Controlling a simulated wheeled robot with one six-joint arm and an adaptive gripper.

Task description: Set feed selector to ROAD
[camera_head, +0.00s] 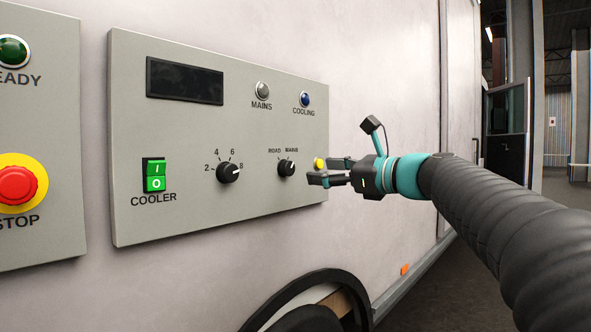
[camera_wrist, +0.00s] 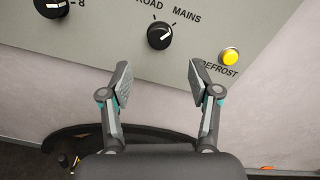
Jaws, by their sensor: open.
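The feed selector is a small black rotary knob (camera_head: 286,168) on the grey panel, with ROAD at its upper left and MAINS at its upper right. In the wrist view the knob (camera_wrist: 159,35) shows a white pointer mark angled up and right, toward MAINS. My gripper (camera_head: 322,171) is just right of the knob in the head view. In the wrist view my gripper (camera_wrist: 159,72) is open and empty, with the knob beyond the fingertips, roughly centred between them. The fingers appear apart from the knob.
A yellow DEFROST button (camera_wrist: 231,56) sits right of the knob; my gripper partly covers it in the head view. The numbered cooler dial (camera_head: 228,172) and green COOLER switch (camera_head: 154,175) are to the left. A red STOP button (camera_head: 17,185) is farther left. A wheel arch (camera_head: 312,287) lies below.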

